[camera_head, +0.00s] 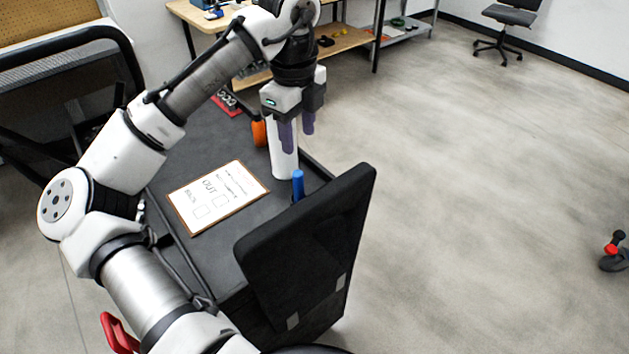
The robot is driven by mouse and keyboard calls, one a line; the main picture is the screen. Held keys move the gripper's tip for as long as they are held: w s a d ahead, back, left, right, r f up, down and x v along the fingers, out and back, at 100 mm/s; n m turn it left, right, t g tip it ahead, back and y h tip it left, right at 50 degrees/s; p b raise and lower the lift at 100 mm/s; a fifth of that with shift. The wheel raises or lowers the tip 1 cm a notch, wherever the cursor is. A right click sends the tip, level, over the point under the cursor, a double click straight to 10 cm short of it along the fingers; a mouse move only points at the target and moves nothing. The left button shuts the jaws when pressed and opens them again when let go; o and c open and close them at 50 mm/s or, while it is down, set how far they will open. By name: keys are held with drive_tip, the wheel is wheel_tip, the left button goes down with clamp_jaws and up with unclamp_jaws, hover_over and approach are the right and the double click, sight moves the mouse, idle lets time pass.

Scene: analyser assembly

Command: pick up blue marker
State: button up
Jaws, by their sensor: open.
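The blue marker (298,183) stands upright near the right edge of the dark cart top (222,262). Its lower part is hidden behind a black panel. My gripper (296,140) is above and behind the marker in the picture, with its two purple fingers pointing down. The fingers are apart and hold nothing that I can see. They overlap the top of a white cylinder (284,163) in the view; I cannot tell whether they touch it.
A clipboard (180,208) with a sheet lies left of the marker. An orange object (258,133) stands behind the white cylinder. The black panel (310,250) rises in front. A workbench (345,42) is at the back. Open floor lies to the right.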

sight(299, 185)
wheel_tip(299, 185, down, 9)
drive_tip(key=shift+s+a+r+p, duration=0.1)
drive_tip(key=shift+s+r+p, duration=0.05)
drive_tip(key=shift+p, duration=0.15)
drive_tip(key=shift+s+f+p, duration=0.15)
drive_tip(key=shift+f+p, duration=0.55)
drive_tip(key=shift+f, duration=1.95)
clamp_jaws()
drive_tip(key=shift+r, duration=0.15)
